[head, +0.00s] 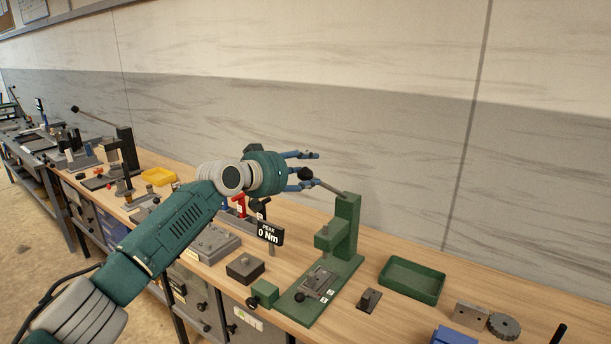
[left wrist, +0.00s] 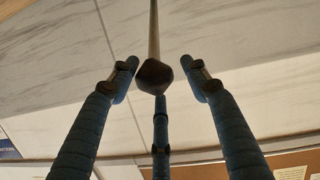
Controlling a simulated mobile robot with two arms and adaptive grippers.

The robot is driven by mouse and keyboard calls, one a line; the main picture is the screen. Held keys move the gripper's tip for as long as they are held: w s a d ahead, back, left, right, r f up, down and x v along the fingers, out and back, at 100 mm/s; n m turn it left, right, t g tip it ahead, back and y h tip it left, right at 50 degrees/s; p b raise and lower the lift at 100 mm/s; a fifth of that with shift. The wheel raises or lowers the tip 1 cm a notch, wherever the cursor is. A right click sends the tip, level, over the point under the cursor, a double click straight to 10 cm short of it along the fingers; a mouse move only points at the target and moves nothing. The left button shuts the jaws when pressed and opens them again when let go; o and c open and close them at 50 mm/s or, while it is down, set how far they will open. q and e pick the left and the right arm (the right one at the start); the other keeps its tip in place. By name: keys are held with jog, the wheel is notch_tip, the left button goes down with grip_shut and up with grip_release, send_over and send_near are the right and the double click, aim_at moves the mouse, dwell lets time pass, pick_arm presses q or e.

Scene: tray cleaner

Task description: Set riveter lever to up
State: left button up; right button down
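The green riveter (head: 346,235) stands upright on its green base on the bench. Its grey lever (head: 329,188) runs from the column's top up and to the left, ending in a black knob (head: 306,174). My left gripper (head: 313,170) is at the knob, with its blue fingers pointing right. In the left wrist view, my left gripper (left wrist: 160,78) has its fingers spread, with the dark knob (left wrist: 154,76) between them and the lever rod (left wrist: 154,28) running up from it. Gaps show between the knob and the two side fingers; I cannot tell whether the lower finger touches it. My right gripper is out of view.
A green tray (head: 412,280), a grey block (head: 471,315) and a round gear (head: 504,326) lie right of the riveter. A "PEAK 0 Nm" display (head: 270,233) and a dark block (head: 245,267) stand left of it. The wall rises close behind the bench.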

pick_arm(q)
jog(key=shift+d+f, duration=0.1)
jog(key=shift+f, duration=0.05)
jog(key=shift+s+a, duration=0.25)
jog(key=v, duration=1.1)
jog(key=shift+a, duration=0.1)
